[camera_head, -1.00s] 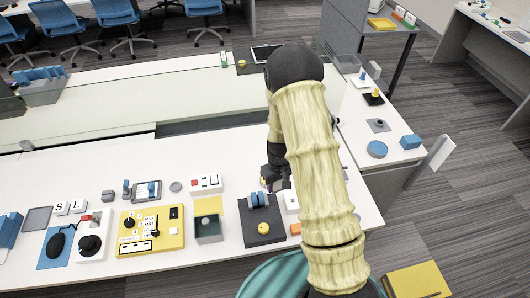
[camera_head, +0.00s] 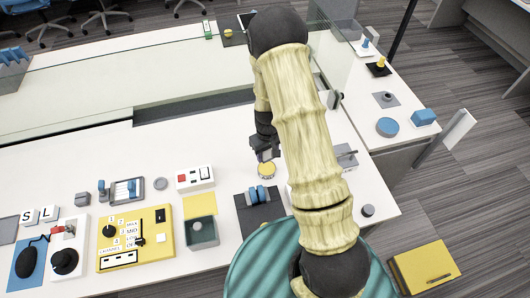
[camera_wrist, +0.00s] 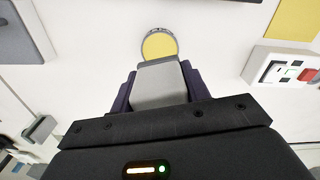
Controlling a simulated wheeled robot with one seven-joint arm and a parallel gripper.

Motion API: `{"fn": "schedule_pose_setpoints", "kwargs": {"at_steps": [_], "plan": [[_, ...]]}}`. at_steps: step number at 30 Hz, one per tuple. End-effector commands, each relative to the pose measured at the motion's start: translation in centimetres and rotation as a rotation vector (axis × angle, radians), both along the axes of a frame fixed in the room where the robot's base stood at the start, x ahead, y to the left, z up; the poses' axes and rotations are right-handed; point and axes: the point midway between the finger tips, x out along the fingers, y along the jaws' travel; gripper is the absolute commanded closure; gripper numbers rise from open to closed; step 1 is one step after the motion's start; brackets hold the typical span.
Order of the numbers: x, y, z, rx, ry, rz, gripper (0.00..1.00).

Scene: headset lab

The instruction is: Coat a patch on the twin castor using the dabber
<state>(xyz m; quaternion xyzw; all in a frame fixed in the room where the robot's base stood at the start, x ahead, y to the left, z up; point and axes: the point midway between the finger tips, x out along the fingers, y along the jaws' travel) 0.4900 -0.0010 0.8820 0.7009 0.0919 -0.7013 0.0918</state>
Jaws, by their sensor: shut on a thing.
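The twin castor (camera_head: 258,194), with blue wheels, sits on a dark plate (camera_head: 254,217) on the white table. Just beyond it is a round yellow dish (camera_head: 266,170) with a pale rim. My gripper (camera_head: 266,154) is low beside the far edge of the dish. In the wrist view my gripper (camera_wrist: 160,98) is shut on a grey block (camera_wrist: 159,85), which looks like the dabber's handle. The dish (camera_wrist: 159,45) shows just past the block. The dabber's tip is hidden, so I cannot tell whether it touches the dish.
Left of the castor stand an open box (camera_head: 202,233) with a yellow flap, a white switch box (camera_head: 195,178) and a yellow control panel (camera_head: 135,240). A dark cylinder (camera_head: 367,210) is at right. A clear screen stands behind. My arm hides part of the table.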

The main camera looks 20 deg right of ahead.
Motion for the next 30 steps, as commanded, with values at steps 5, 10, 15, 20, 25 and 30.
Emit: {"fn": "schedule_pose_setpoints", "kwargs": {"at_steps": [5, 10, 15, 20, 25, 30], "plan": [[0.0, 0.0, -1.1, 0.000, 0.000, -0.001, 0.72], [0.0, -0.1, -1.0, 0.000, 0.000, -0.001, 0.72], [0.0, 0.0, -1.1, 0.000, 0.000, -0.001, 0.72], [0.0, 0.0, -1.9, 0.000, 0.000, -0.001, 0.72], [0.0, 0.0, -3.4, 0.000, 0.000, -0.001, 0.72], [0.0, 0.0, -5.1, 0.000, 0.000, -0.001, 0.72]]}}
